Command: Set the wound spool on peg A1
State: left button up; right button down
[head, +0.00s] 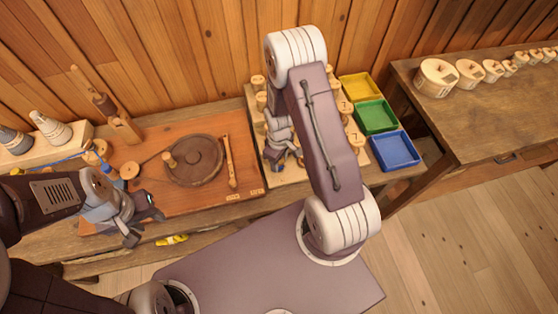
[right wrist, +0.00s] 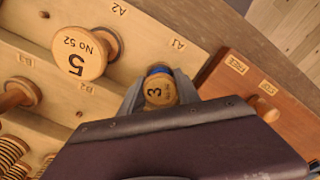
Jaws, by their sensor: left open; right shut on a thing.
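The wound spool (right wrist: 157,92) has a pale wooden end marked 3, with blue winding just showing behind it. My right gripper (right wrist: 158,100) is shut on it, one finger on each side. The spool is over the pale peg board (right wrist: 135,75) near the label A1 (right wrist: 178,44). Peg A1 itself is hidden, so I cannot tell whether the spool touches it. My left gripper (head: 142,219) is open and empty near the bench's front edge.
A spool marked 5 (right wrist: 80,52) stands next to label A2. More spools (right wrist: 14,97) stand on the board. A red-brown board (head: 150,180) with a dark disc (head: 193,160) lies to the left. Yellow (head: 360,87), green (head: 376,116) and blue (head: 395,150) trays are at the right.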

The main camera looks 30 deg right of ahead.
jog(key=c, duration=1.1)
grip_release()
jog(key=shift+c, duration=0.2)
notch_tip(320, 180, up, 11)
jog(key=p, duration=1)
